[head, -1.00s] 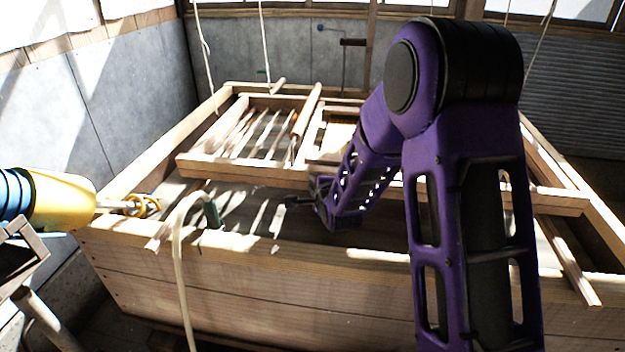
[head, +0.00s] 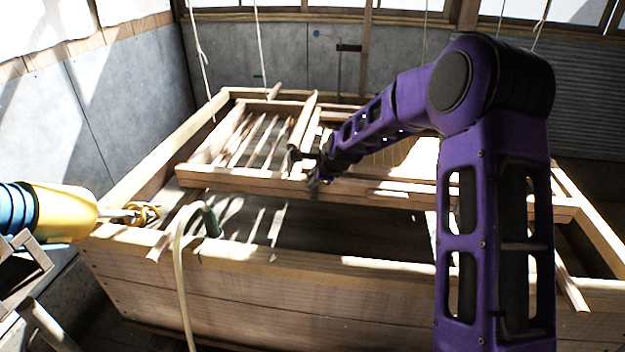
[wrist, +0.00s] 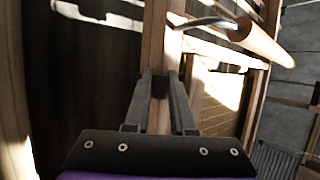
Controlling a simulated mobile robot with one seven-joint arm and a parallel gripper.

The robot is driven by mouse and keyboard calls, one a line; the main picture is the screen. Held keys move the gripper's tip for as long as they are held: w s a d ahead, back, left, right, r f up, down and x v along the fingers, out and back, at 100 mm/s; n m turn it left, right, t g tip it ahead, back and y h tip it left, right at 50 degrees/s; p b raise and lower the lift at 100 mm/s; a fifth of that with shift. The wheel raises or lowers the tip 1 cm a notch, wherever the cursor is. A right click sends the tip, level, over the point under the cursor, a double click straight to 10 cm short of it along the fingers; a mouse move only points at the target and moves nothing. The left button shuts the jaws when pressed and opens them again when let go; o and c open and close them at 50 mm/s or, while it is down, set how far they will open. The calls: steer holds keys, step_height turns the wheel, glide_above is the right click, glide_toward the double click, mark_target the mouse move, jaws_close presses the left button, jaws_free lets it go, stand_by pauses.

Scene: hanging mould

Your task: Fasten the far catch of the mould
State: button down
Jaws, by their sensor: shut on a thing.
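The mould is a wooden frame (head: 250,181) hanging over a large wooden vat, with thin slats in its left part. My gripper (head: 302,155) is at the middle of the mould, beside a long bar that crosses it. In the wrist view my gripper (wrist: 160,78) has its two dark fingers close together on a pale wooden bar (wrist: 153,35) of the mould. A round wooden handle (wrist: 255,45) with a bent metal piece (wrist: 205,22) is beyond the fingers to the right. I cannot make out the far catch clearly; my arm hides part of the mould's right side.
The vat (head: 270,300) has a broad front wall. A pale hose (head: 180,270) hangs over its front rim. A yellow and blue object (head: 60,210) is at the left. Cords (head: 260,45) hang down to the mould.

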steer(key=shift+f, duration=0.1)
steer(key=c, duration=0.8)
jaws_free()
steer(key=shift+o, duration=0.2)
steer(key=v, duration=1.7)
steer(key=shift+d, duration=0.15)
